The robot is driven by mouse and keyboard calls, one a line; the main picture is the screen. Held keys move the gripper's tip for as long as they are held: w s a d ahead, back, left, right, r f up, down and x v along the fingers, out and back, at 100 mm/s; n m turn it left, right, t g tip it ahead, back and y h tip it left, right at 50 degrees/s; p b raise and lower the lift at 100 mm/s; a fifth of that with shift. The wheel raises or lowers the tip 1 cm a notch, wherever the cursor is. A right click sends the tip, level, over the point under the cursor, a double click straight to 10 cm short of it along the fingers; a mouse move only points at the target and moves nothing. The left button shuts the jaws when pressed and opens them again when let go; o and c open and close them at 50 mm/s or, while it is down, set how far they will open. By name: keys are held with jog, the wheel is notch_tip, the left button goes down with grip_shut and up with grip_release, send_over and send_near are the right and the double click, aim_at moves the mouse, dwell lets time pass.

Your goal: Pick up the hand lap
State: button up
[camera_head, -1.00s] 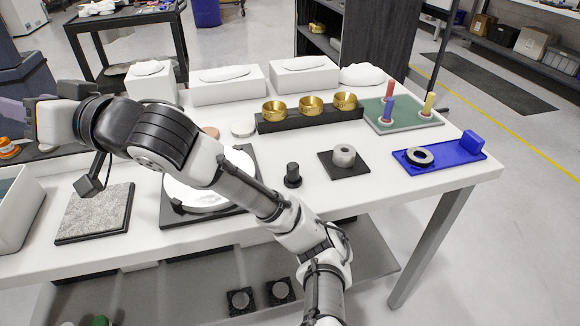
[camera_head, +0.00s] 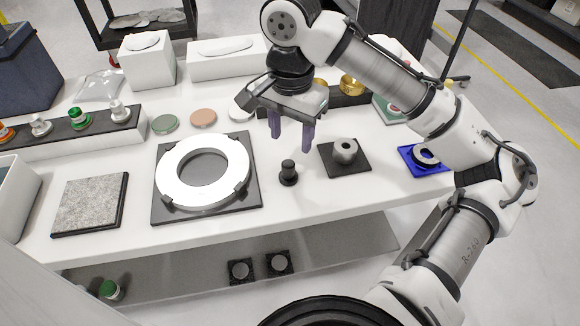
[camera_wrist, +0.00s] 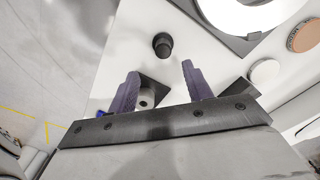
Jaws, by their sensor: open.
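A small black knobbed cylinder (camera_head: 288,174), which looks like the hand lap, stands upright on the white table. It also shows in the wrist view (camera_wrist: 162,44), just beyond the fingertips and roughly centred between them. My gripper (camera_head: 291,144) hangs above the table with its fingers pointing down. In the wrist view my gripper (camera_wrist: 160,72) is open, with its two purple fingers apart and nothing between them. The fingers are apart from the black piece and appear higher than it.
A white ring on a black fixture (camera_head: 160,213) lies left of the black piece. A grey hollow cylinder (camera_head: 345,151) on a black plate stands close on the right. A blue tray (camera_head: 432,168) is farther right. A grey stone plate (camera_head: 90,203) lies at left.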

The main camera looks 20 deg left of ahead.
aim_at(288, 163)
notch_tip(288, 163, down, 4)
jog(key=shift+f, duration=0.1)
jog(key=shift+a+f+p, duration=0.15)
jog(key=shift+f+p, duration=0.2)
jog(key=shift+f, duration=0.95)
jog(key=shift+a+f+p, duration=0.15)
jog(key=shift+f+p, duration=0.15)
jog(key=shift+f, duration=0.95)
grip_shut()
jog(key=shift+r, duration=0.1)
notch_tip(288, 163, up, 20)
jog(key=b, duration=0.1)
